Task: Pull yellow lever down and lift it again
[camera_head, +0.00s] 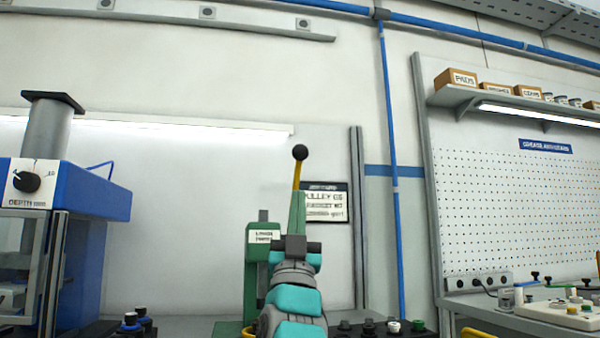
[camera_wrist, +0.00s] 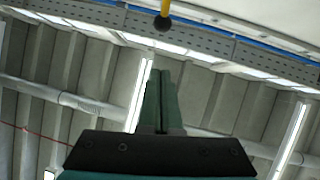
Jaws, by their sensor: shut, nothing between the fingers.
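The yellow lever (camera_head: 297,172) stands nearly upright in the head view, with a black ball knob (camera_head: 300,152) at its top. Its lower part is hidden behind my gripper. In the wrist view the yellow rod (camera_wrist: 165,7) and its black knob (camera_wrist: 163,23) show at the top edge, beyond the fingertips and apart from them in the picture. My gripper (camera_head: 298,195) points upward in front of the lever. Its green fingers (camera_wrist: 161,75) are shut together with nothing between them. A green machine (camera_head: 257,262) with a white label stands just behind and left of my gripper.
A blue press (camera_head: 95,195) with a dial stands at the left. Small knobs and dark parts (camera_head: 370,326) sit on the bench right of my arm. A pegboard (camera_head: 510,215) with a shelf of boxes (camera_head: 458,78) fills the right. The space above the lever looks clear.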

